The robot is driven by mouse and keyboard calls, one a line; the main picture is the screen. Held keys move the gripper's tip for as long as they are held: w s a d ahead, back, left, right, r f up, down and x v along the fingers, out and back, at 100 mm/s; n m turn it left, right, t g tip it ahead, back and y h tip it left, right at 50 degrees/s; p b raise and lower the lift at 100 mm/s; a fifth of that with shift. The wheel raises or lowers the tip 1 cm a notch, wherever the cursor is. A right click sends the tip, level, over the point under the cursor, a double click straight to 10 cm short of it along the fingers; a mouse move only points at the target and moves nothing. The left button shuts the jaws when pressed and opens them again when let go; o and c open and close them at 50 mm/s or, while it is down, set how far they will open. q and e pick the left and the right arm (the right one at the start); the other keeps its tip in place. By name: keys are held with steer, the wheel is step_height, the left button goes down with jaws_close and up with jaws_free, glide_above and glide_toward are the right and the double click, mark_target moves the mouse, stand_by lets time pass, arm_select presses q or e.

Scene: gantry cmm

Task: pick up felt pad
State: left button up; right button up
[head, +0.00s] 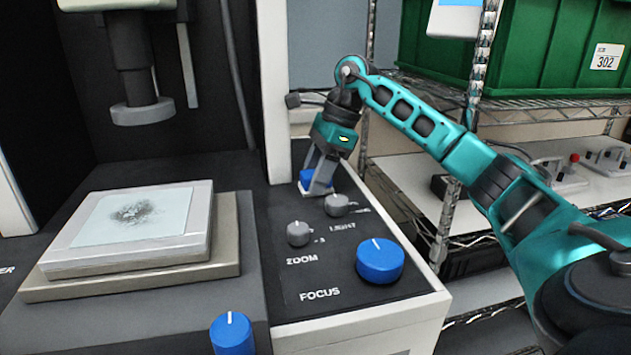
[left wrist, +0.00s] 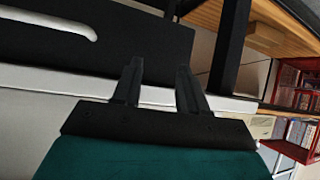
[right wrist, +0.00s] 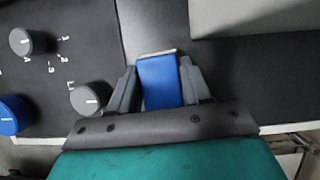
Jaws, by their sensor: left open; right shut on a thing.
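The felt pad looks like a small blue block with a pale far edge (right wrist: 160,82), between the fingers of my right gripper in the right wrist view. In the head view a bit of its blue (head: 307,177) shows at the fingertips, over the back of the black control panel. My right gripper (head: 318,184) is shut on it, pointing down behind the grey knobs. Whether the pad touches the panel I cannot tell. My left gripper (left wrist: 158,80) is open and empty in the left wrist view. It is not in the head view.
Two grey knobs (head: 299,233) and a large blue focus knob (head: 379,260) stand in front of my right gripper. A stage with a glass plate (head: 130,217) lies left, under a lens column (head: 137,75). Wire shelving with a green bin (head: 560,50) stands right.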

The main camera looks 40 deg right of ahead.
steer(key=shift+r, duration=0.1)
step_height(320, 180, up, 7)
steer(key=shift+r+p, duration=0.2)
steer(key=shift+p, duration=1)
steer(key=s+a+b, duration=0.2)
steer(key=s+a, duration=0.2)
steer(key=s, duration=0.4)
steer(key=s+a+b, duration=0.2)
steer(key=s+a, duration=0.2)
steer(key=s, duration=0.3)
steer(key=shift+s+a+f, duration=0.25)
steer(key=shift+s+a, duration=0.15)
steer(key=o, duration=0.4)
steer(key=shift+c, duration=1.4)
steer(key=shift+d, duration=0.1)
